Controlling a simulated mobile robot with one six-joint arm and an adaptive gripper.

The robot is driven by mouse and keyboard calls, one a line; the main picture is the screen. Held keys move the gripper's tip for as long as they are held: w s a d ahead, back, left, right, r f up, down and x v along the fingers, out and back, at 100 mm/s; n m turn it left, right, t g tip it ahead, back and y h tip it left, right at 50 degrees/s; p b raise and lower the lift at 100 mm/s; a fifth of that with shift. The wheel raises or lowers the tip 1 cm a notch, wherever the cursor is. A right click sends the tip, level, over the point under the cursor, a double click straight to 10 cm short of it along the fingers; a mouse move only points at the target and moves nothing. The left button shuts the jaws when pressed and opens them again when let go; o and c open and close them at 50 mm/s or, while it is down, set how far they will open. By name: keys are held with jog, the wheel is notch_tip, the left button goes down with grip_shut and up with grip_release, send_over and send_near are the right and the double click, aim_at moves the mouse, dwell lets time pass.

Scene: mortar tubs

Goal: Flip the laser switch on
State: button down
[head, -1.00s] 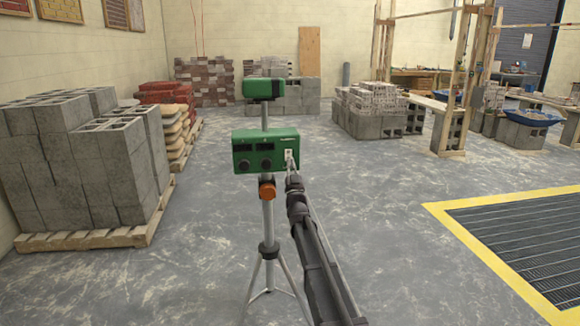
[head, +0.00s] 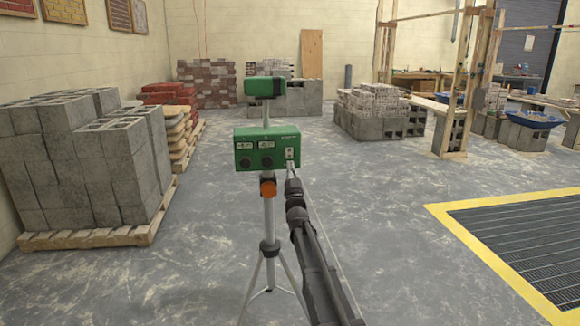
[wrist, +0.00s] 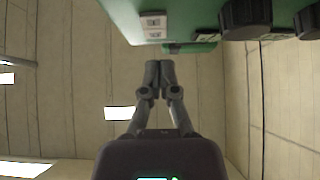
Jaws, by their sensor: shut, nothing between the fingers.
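My gripper (head: 290,170) is shut and empty, just below the switch plate. In the wrist view the shut fingertips (wrist: 153,66) point toward the box's lower edge (wrist: 200,20). The switch plate (wrist: 153,26) lies beyond them, with a visible gap.
The green laser head (head: 264,87) sits on the post above the box. An orange collar (head: 267,188) and the tripod (head: 269,250) are below, left of my arm. A block pallet (head: 85,165) stands left. Open floor (head: 390,190) lies to the right.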

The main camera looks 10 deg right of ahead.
jog(key=w+f+b+v, duration=0.1)
jog(key=b+v, duration=0.6)
jog(key=v, duration=0.3)
jog(key=shift+b, duration=0.4)
jog(key=shift+f, duration=0.1)
